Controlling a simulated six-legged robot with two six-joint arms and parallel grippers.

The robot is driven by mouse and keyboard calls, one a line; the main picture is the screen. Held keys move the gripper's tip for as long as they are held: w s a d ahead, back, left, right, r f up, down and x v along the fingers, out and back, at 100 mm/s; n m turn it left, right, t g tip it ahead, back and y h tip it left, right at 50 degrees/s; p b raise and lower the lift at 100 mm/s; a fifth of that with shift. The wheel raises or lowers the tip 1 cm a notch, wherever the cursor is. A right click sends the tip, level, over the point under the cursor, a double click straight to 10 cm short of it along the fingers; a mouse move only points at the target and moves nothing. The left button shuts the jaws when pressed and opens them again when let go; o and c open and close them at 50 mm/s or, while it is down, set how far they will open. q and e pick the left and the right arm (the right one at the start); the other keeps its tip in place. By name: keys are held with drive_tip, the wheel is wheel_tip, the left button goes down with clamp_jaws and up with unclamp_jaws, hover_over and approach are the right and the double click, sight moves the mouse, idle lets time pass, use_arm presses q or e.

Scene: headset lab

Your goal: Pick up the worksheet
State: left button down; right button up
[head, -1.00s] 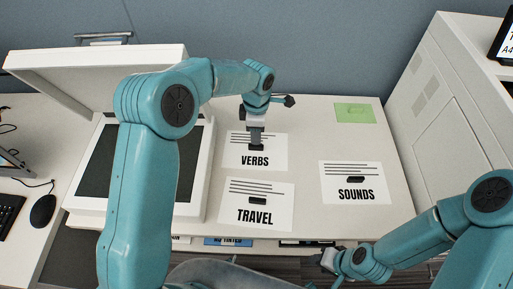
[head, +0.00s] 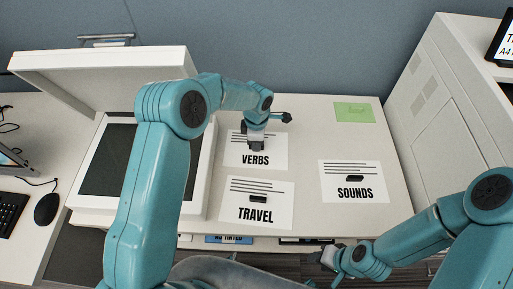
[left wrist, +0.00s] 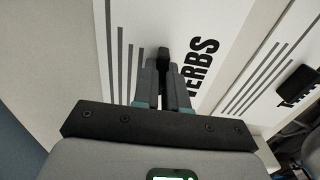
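Three white sheets lie flat on the pale tabletop: VERBS (head: 271,161), TRAVEL (head: 242,215) and SOUNDS (head: 342,194). Each has printed lines and a small black grip piece. My left gripper (head: 256,147) points down over the VERBS sheet at its black piece. In the left wrist view the two grey fingers (left wrist: 163,72) stand close together with the black piece (left wrist: 163,58) at their tips. Whether they press on it cannot be told. The VERBS sheet (left wrist: 205,62) still looks flat. My right gripper (head: 328,257) is low, at the table's front edge, its fingers unclear.
A scanner-like box (head: 205,165) with a raised lid (head: 110,75) stands left of the sheets. A green note (head: 354,112) lies at the back right. A white cabinet (head: 450,120) bounds the right side. A mouse (head: 46,209) and keyboard (head: 10,214) are at far left.

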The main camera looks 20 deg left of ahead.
use_arm(q)
wheel_tip(320, 180, up, 20)
drive_tip(key=shift+b, duration=0.4)
idle(0.4)
